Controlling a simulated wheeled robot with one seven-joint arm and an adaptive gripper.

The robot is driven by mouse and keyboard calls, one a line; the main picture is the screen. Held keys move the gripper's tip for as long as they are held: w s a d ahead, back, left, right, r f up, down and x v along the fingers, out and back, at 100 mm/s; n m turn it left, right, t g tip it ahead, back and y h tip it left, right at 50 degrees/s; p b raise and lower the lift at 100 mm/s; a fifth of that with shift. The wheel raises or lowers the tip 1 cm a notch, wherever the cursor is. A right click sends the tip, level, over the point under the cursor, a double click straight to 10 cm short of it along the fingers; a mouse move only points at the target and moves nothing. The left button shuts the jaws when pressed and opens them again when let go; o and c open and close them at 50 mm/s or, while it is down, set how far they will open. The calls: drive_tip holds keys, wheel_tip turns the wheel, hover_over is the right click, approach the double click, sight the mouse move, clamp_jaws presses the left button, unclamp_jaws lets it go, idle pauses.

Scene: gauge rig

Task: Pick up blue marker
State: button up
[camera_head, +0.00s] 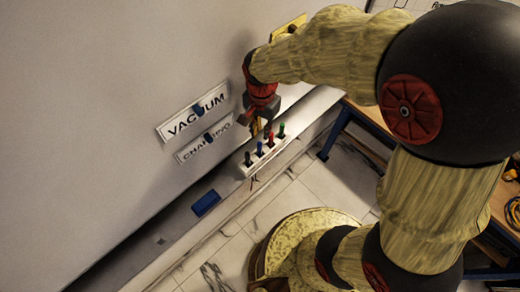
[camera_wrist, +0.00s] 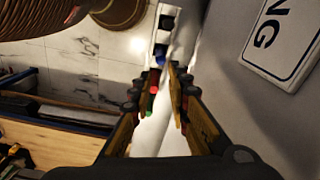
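The blue marker (camera_head: 259,149) stands upright in a white holder (camera_head: 244,170) on the ledge at the foot of the wall. It is between a black marker (camera_head: 247,158) and a red marker (camera_head: 270,139); a green marker (camera_head: 281,130) is at the right end. My gripper (camera_head: 258,128) is above the row, close to the wall, pointing down. In the wrist view, my gripper's fingers (camera_wrist: 165,68) are apart with nothing held between them. The blue marker (camera_wrist: 160,59) shows just past the fingertips, partly hidden; red (camera_wrist: 154,84) and green (camera_wrist: 150,104) are beside the left finger.
Labels reading VACUUM (camera_head: 193,112) and CHARGING (camera_head: 204,140) are on the wall beside my gripper. A blue eraser-like block (camera_head: 206,203) lies on the ledge to the left. A wooden table (camera_head: 362,119) with blue legs stands at right. Tiled floor lies below.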

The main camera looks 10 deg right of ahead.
sight(259, 150)
drive_tip(key=f, duration=0.3)
drive_tip(key=f+p, duration=0.1)
drive_tip(key=f, duration=0.3)
drive_tip(key=f+p, duration=0.1)
drive_tip(key=f, duration=0.2)
drive_tip(key=shift+s+a+f, duration=0.2)
drive_tip(key=shift+s+a, duration=0.15)
drive_tip(key=shift+f, duration=0.65)
drive_tip(key=c, duration=0.3)
clamp_jaws()
